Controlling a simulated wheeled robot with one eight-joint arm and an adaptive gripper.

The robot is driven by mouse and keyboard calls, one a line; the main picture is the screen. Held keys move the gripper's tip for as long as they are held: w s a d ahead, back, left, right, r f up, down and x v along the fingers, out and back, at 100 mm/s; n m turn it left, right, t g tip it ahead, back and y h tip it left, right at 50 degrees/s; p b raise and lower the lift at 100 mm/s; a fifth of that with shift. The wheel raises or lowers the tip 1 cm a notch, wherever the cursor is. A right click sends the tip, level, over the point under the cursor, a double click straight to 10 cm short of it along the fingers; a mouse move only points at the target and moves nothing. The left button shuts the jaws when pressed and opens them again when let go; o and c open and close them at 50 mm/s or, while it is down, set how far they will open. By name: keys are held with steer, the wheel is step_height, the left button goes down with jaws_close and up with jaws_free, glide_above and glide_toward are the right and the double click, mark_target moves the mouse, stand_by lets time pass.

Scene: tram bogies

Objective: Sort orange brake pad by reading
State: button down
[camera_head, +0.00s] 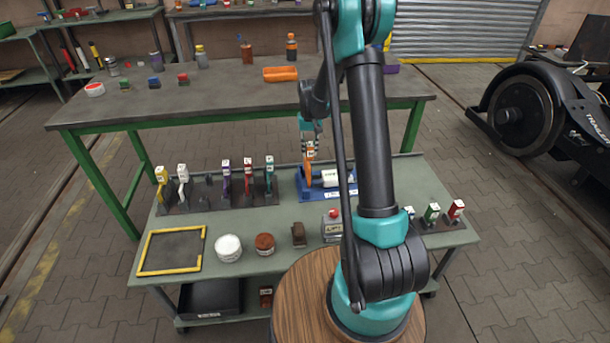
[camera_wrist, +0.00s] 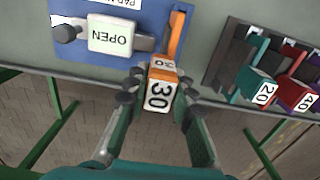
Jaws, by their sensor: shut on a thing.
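The orange brake pad (camera_wrist: 160,93) bears a "30" label in the wrist view. In the head view the orange pad (camera_head: 309,168) stands upright at the left end of the blue fixture (camera_head: 314,194). My gripper (camera_wrist: 154,88) is shut on the pad's labelled top end; its lower orange part lies along the end of the blue fixture (camera_wrist: 82,42). The fixture carries a white block reading "OPEN" (camera_wrist: 110,36). I cannot tell whether the pad touches the fixture. A dark rack (camera_head: 213,199) holds yellow, white, purple, red and teal pads.
The wrist view shows a teal pad marked 20 (camera_wrist: 259,88) and a red pad marked 40 (camera_wrist: 297,95). A yellow-edged tray area (camera_head: 172,250), a white tin (camera_head: 229,247) and a brown tin (camera_head: 265,243) stand in front. Green (camera_head: 432,212) and red (camera_head: 456,208) pieces stand at right.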

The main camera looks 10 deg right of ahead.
steer(key=shift+a+r, duration=0.1)
steer(key=shift+r, duration=2.15)
